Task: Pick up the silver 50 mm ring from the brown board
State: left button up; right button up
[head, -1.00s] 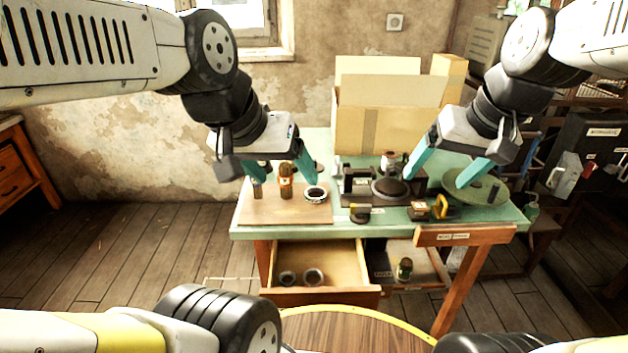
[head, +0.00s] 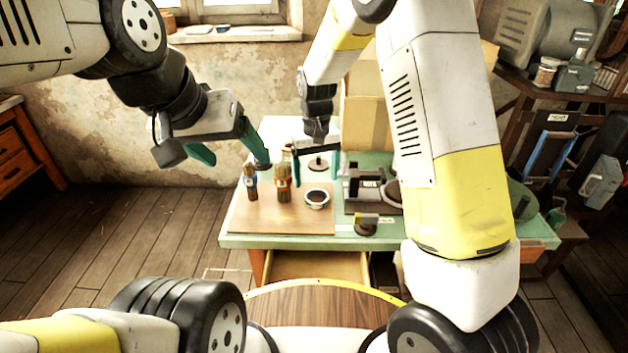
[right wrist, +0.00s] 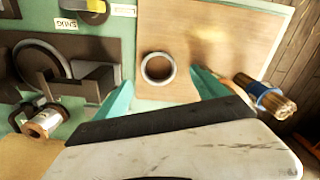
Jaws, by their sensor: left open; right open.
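The silver ring (head: 317,198) lies flat on the right part of the brown board (head: 245,219). In the right wrist view the ring (right wrist: 158,68) lies on the board (right wrist: 222,28) close to its edge, ahead of and between my fingertips. My right gripper (head: 316,168) is open and empty, pointing down above and behind the ring; its teal fingers also show in the right wrist view (right wrist: 160,88). It does not touch the ring. My left gripper (head: 230,152) is open and empty, up and left of the ring, near the board's back left.
Two brushes (head: 283,184) (head: 251,182) stand on the board left of the ring. A dark press (head: 366,190) stands right of the board, partly hidden by my right arm. A black and yellow item (head: 365,224) is in front of it. A cardboard box (head: 366,112) stands behind.

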aim_at(318, 202)
jog(key=f, duration=0.6)
jog(key=shift+s+d+f, duration=0.15)
jog(key=shift+d+f, duration=0.1)
jog(key=shift+c, duration=0.2)
jog(key=c, duration=1.4)
jog(key=shift+r, duration=0.1)
